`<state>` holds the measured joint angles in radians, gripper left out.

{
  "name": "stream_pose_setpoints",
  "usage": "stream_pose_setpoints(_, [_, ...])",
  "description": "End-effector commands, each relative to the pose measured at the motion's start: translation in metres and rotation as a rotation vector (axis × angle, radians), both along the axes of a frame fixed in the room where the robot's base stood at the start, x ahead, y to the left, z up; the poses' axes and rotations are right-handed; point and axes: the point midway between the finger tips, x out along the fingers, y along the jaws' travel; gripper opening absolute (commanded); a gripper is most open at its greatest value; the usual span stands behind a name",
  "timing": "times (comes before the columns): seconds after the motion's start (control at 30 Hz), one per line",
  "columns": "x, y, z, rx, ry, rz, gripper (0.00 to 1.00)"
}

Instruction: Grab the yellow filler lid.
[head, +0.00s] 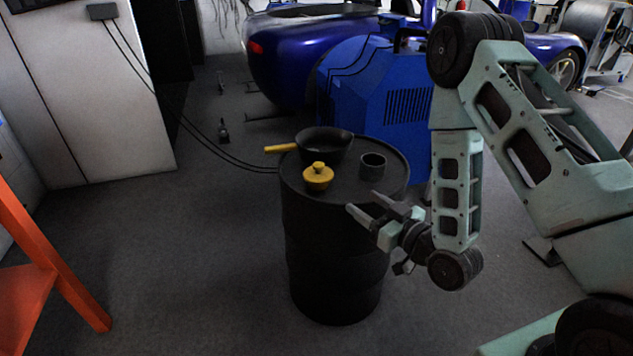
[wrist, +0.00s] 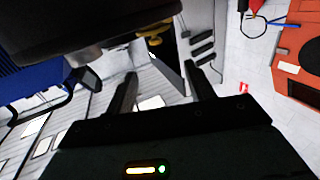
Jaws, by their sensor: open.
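The yellow filler lid (head: 318,178), a squat round piece with a knob on top, sits on the top of a black drum (head: 336,255), near its front left edge. My gripper (head: 363,201) is open and empty at the drum's front right, with its fingers pointing left toward the lid and a clear gap between them. In the wrist view, the open fingers (wrist: 163,85) have nothing between them. A small yellow shape (wrist: 154,33) shows there beside a large dark form; I cannot tell whether it is the lid.
A black pan (head: 325,144) with a yellow handle (head: 280,148) stands behind the lid on the drum. A dark cup (head: 372,166) stands to its right. A blue machine (head: 375,95) is behind the drum, and an orange frame (head: 50,275) at the left.

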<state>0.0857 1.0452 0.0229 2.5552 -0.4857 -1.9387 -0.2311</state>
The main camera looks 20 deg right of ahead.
Motion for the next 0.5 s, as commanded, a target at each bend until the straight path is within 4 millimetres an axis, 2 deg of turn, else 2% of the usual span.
stream_pose_setpoints(0.1, [0.0,-0.005,-0.005,0.015,-0.028,-0.013,0.54])
stream_pose_setpoints(0.27, [0.022,0.003,-0.005,0.016,-0.04,-0.013,0.54])
stream_pose_setpoints(0.5, [0.032,0.006,-0.008,0.016,-0.036,-0.012,0.54])
